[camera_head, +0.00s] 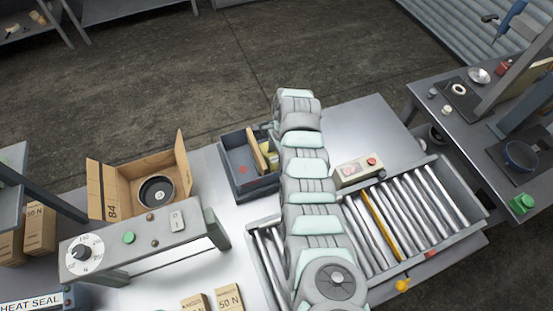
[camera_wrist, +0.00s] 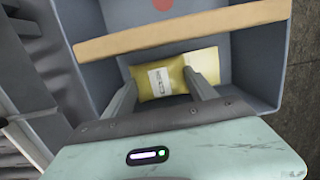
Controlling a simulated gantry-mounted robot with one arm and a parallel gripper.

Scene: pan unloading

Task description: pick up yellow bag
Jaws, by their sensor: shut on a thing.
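The yellow bag (camera_wrist: 174,78) with a white label lies in a blue-grey bin, in the wrist view's middle. My gripper (camera_wrist: 162,92) reaches down into the bin, with one finger at the left part of the bag and one at its right. It is shut on the bag. In the head view a bit of the yellow bag (camera_head: 268,150) shows in the bin (camera_head: 230,168), beside my arm. My arm hides the gripper there.
A tan divider (camera_wrist: 180,30) crosses the bin just beyond the bag. In the head view, an open cardboard box (camera_head: 110,190) with a black round thing (camera_head: 156,192) stands left. A roller conveyor (camera_head: 425,205) and a control box (camera_head: 352,174) stand right.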

